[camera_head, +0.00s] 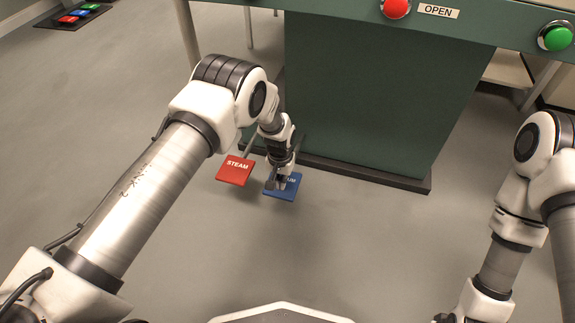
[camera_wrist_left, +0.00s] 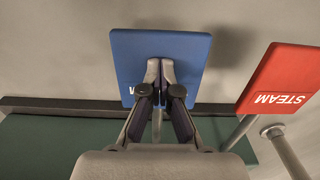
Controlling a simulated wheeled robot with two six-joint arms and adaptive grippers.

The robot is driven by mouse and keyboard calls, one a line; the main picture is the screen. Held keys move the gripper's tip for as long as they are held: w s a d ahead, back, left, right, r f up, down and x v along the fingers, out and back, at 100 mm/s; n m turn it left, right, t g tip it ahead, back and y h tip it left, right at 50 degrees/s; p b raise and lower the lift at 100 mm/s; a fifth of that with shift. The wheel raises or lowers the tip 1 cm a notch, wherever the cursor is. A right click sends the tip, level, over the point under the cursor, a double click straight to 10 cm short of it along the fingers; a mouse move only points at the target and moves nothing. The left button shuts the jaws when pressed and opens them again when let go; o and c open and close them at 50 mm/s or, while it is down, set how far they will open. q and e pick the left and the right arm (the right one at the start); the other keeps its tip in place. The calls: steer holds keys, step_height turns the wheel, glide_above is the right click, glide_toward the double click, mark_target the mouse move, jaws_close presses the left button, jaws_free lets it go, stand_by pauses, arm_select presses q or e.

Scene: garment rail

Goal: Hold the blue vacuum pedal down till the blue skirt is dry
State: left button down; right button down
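The blue vacuum pedal (camera_head: 289,191) is a flat square plate low in front of the green machine body, with part of its white lettering covered. My left gripper (camera_head: 279,184) points down at it. In the left wrist view my gripper's fingertips (camera_wrist_left: 160,71) are together with nothing between them and lie over the blue pedal (camera_wrist_left: 190,48). They look to be on its face, but I cannot tell how far it is pressed. At the bottom right my right arm reaches down, and only a dark bit of its gripper (camera_head: 444,318) shows at the edge. The blue skirt is not in view.
The red STEAM pedal (camera_head: 235,171) is just left of the blue one. The machine's green body (camera_head: 370,95) stands behind, with a red button (camera_head: 396,7) by an OPEN label and a green button (camera_head: 555,37) above. A dark mat (camera_head: 72,17) lies far left. The floor in front is clear.

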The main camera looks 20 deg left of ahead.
arm_select(q)
steer(key=shift+r+p, duration=2.1)
steer(key=shift+r, duration=0.85)
